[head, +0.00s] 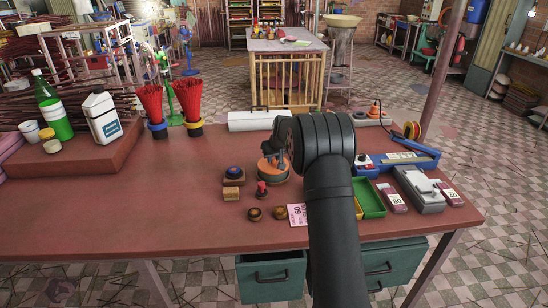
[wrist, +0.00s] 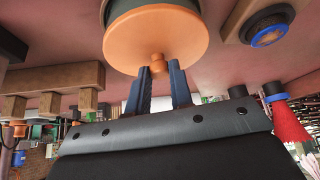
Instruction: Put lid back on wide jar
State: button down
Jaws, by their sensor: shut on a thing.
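The wide jar's orange lid (wrist: 156,40) is a round disc with a small knob (wrist: 157,62), large at the top of the wrist view. My gripper (wrist: 158,72) has its two dark blue fingers closed around the knob. The dark wall of the wide jar (wrist: 135,5) shows just beyond the lid's edge. Whether the lid is fully seated or slightly above the rim I cannot tell. In the head view the orange lid (head: 268,174) shows beside my dark arm, with my gripper (head: 274,160) over it; the arm hides part of that area.
A round dark-blue-topped item (head: 233,174), a wooden block (head: 231,194), a red-topped stamp (head: 262,190) and small round pieces (head: 254,214) stand close by on the left. A green tray (head: 371,198) and grey device (head: 418,189) are at right. The table's front left (head: 120,225) is clear.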

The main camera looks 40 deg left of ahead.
dwell(0.4)
jog(key=c, duration=0.7)
grip_release()
jog(key=shift+r, duration=0.1)
jog(key=shift+r, duration=3.4)
grip_shut()
